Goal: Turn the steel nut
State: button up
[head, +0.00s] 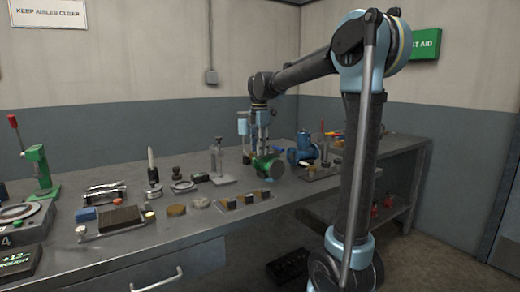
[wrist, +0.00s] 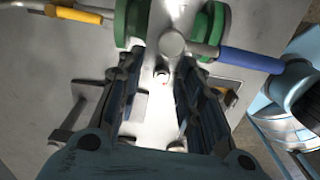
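I cannot pick out the steel nut for certain. A green-flanged valve (head: 265,167) stands on the bench under my gripper (head: 261,132). In the wrist view its green flanges (wrist: 212,24) sit at the top, with a round grey steel end (wrist: 172,43) between them. A small bright round steel piece (wrist: 162,76) shows just below that end. My gripper (wrist: 159,60) points down with its dark fingers apart, one on each side of these steel parts. I see nothing clamped between them. Whether a finger touches the valve is unclear.
A blue pump-like unit (head: 303,150) stands close right of the valve. A yellow handle (wrist: 76,13) and a blue handle (wrist: 250,62) lie near the flanges. A steel stand (head: 218,162) and several small parts crowd the bench on the left.

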jog(key=shift+c, duration=0.3)
grip_shut()
jog(key=shift+w+r+m, duration=0.1)
jog(key=shift+m, duration=2.1)
jog(key=shift+o, duration=0.3)
grip_release()
